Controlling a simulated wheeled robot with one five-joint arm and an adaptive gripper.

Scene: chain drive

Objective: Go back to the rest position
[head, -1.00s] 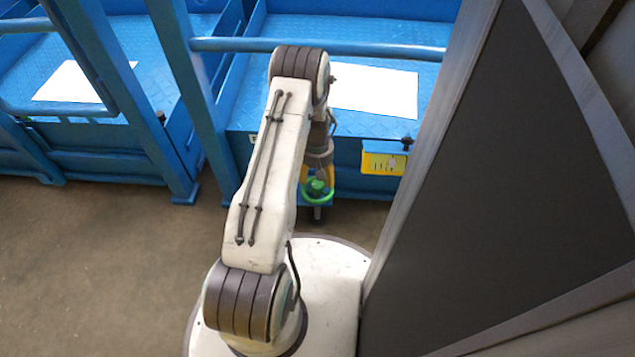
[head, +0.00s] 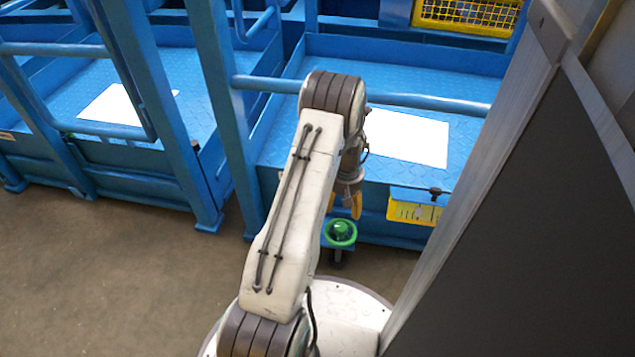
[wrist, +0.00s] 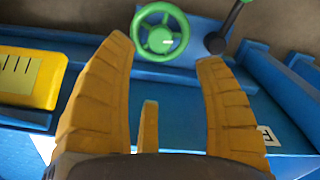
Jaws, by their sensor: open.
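My gripper (head: 347,207) has yellow ribbed fingers. It hangs down at the front edge of the blue platform, just above a small green handwheel (head: 341,232). In the wrist view the gripper (wrist: 168,75) is open and its fingers are spread apart. The green wheel shows in the wrist view (wrist: 160,35) beyond the fingertips, with nothing held between them. My arm hides part of the platform behind it.
Blue platforms (head: 275,175) with railings stand ahead, with white sheets (head: 405,137) on them. A yellow panel (head: 413,211) is on the platform's front, right of my gripper. A large dark panel (head: 520,240) fills the right. Brown floor (head: 120,270) is open at left.

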